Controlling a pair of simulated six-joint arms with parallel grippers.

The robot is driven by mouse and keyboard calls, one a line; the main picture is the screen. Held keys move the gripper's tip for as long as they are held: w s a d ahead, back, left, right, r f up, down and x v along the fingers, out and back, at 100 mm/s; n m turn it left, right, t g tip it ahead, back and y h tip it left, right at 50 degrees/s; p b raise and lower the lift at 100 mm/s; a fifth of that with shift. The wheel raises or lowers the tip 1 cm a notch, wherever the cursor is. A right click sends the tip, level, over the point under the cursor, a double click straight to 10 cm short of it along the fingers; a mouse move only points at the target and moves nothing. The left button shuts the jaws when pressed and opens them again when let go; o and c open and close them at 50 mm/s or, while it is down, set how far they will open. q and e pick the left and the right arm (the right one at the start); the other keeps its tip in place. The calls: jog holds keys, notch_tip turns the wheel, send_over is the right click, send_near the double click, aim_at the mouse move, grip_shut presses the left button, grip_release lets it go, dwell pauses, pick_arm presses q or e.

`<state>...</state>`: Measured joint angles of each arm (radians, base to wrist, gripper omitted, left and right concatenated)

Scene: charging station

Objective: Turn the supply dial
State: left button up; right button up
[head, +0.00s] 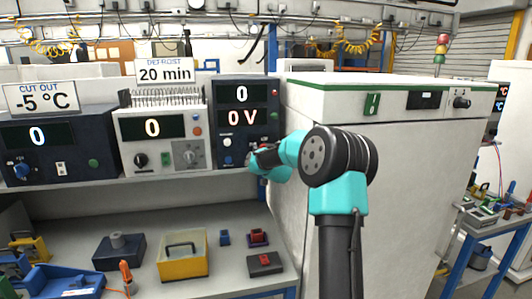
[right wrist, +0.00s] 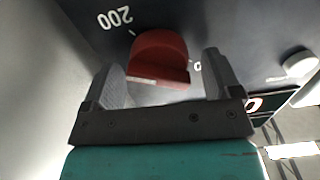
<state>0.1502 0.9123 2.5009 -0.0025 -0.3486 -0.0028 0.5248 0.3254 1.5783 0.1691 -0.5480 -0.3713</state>
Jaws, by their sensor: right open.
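The supply unit (head: 245,98) is the dark box in the middle of the head view, reading 0 and 0 V. In the right wrist view its dial is a dark red knob (right wrist: 160,52) on the dark panel, with a "200" mark and a "0" mark beside it. My right gripper (right wrist: 162,70) is open, one finger on either side of the knob; I cannot tell whether either finger touches it. In the head view my right gripper (head: 258,157) is at the lower right of the unit's face and mostly covers the dial. My left gripper is not in view.
A white-and-green cabinet (head: 400,95) stands close on the right. Left of the supply unit are the 20 min unit (head: 163,112) and the -5 °C unit (head: 80,133). The lower bench holds a yellow box (head: 183,267) and small parts.

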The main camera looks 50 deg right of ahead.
jog(key=c, duration=0.9)
jog(key=shift+c, duration=0.2)
jog(key=shift+n, duration=0.4)
jog(key=n, duration=0.4)
jog(key=shift+a, duration=0.1)
jog(key=n, duration=0.6)
jog(key=shift+w+a+f, duration=0.1)
